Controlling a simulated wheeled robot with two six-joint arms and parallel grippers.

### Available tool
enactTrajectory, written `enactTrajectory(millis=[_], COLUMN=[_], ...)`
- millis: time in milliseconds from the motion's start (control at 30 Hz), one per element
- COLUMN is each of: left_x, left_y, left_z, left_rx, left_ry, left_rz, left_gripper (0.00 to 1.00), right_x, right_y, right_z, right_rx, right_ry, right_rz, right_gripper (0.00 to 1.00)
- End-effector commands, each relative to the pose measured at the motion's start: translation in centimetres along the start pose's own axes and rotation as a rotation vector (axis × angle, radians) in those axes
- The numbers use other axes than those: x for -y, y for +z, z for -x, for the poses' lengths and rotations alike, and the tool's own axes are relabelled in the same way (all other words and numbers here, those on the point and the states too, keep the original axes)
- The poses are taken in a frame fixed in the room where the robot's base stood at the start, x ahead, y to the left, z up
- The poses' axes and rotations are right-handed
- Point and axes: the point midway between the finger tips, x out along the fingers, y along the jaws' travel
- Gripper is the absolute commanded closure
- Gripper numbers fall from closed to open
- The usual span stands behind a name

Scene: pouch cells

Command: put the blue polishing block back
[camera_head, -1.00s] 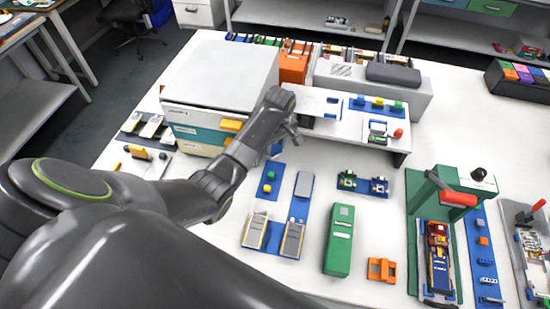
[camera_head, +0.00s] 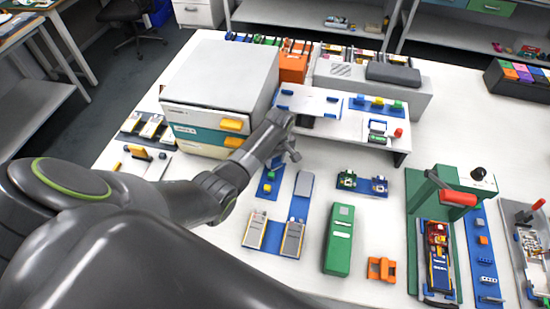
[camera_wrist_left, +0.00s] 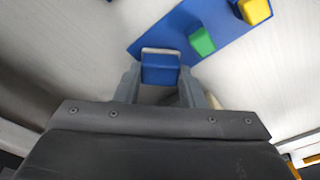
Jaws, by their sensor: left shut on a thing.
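My left gripper (camera_head: 290,156) is over the far end of a blue strip (camera_head: 262,191). In the left wrist view its two fingers are shut on the blue polishing block (camera_wrist_left: 160,70). The block lies in line with a green block (camera_wrist_left: 202,42) and a yellow block (camera_wrist_left: 255,11) on the strip (camera_wrist_left: 222,38). It overlaps the strip's end in that view; I cannot tell if it touches the strip. In the head view the block is hidden by my gripper and arm. My right gripper is not in view.
A raised white shelf (camera_head: 340,122) is just behind the gripper. A second blue strip (camera_head: 299,207) with grey pieces lies right of the first. A green case (camera_head: 339,240) stands nearer the front.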

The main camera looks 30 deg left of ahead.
Motion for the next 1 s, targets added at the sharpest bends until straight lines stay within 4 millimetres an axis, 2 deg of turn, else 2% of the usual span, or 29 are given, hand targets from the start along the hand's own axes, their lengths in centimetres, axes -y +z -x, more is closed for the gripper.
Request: enactTrajectory(millis=[67,100,233,500,667,867,1000], left_x=[0.0,0.0,0.0,0.0,-0.1,-0.1,-0.1], left_y=[0.0,0.0,0.0,0.0,-0.1,-0.1,-0.1], left_z=[-0.3,-0.2,-0.2,-0.1,0.7,3.5,6.0], left_rx=[0.000,0.000,0.000,0.000,-0.001,-0.002,-0.002], left_ry=[0.000,0.000,0.000,0.000,0.003,0.004,0.004], left_rz=[0.000,0.000,0.000,0.000,0.000,0.000,0.000], left_gripper=[0.89,0.59,0.43,0.43,0.43,0.43,0.43], right_x=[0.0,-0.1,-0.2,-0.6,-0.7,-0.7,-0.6], right_y=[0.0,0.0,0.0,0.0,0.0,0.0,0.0], right_z=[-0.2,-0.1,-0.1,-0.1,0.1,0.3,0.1], right_rx=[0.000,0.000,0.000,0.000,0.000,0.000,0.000], right_ry=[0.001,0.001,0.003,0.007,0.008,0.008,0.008], right_rz=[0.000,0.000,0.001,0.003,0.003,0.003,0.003], right_gripper=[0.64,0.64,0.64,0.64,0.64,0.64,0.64])
